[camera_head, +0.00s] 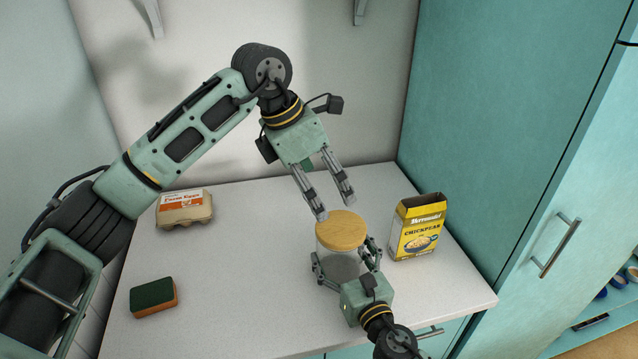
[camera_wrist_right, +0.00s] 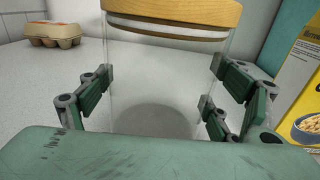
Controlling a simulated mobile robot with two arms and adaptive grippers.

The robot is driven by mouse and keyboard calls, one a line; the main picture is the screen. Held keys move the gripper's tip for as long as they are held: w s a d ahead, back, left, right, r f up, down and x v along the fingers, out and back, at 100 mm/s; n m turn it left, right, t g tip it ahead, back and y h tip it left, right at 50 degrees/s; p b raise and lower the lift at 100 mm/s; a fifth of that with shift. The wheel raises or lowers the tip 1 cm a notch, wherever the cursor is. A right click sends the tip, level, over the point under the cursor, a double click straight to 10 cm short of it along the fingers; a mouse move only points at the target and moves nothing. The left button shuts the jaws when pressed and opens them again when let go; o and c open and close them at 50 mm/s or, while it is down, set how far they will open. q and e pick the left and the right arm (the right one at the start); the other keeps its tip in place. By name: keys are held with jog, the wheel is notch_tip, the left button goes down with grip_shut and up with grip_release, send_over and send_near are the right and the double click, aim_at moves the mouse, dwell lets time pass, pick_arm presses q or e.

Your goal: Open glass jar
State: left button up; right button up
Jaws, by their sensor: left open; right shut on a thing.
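The glass jar (camera_head: 338,264) stands upright on the counter, clear and empty-looking, with a round wooden lid (camera_head: 342,230) seated on top. In the right wrist view the jar (camera_wrist_right: 155,80) fills the middle, with the lid (camera_wrist_right: 175,14) at the top edge. My right gripper (camera_head: 345,264) is low at the jar's front, shut on the glass body; its fingers (camera_wrist_right: 160,95) press on both sides below the lid. My left gripper (camera_head: 336,209) comes down from above, open and empty, its fingertips just behind and above the lid. Whether a fingertip touches the lid I cannot tell.
A yellow chickpea box (camera_head: 417,232) stands close to the right of the jar. An egg carton (camera_head: 184,208) sits at the back left and a green-and-orange sponge (camera_head: 153,297) at the front left. A tall teal cabinet (camera_head: 500,130) bounds the right. The counter (camera_head: 240,270) left of the jar is clear.

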aim_at(342, 225)
jog(key=shift+r, duration=0.1)
pick_arm(q)
jog(key=x, duration=1.1)
jog(key=shift+w+d+f, duration=0.15)
jog(key=shift+f, duration=0.2)
jog(key=c, duration=1.2)
jog(key=shift+r, duration=0.15)
jog(key=shift+r, duration=1)
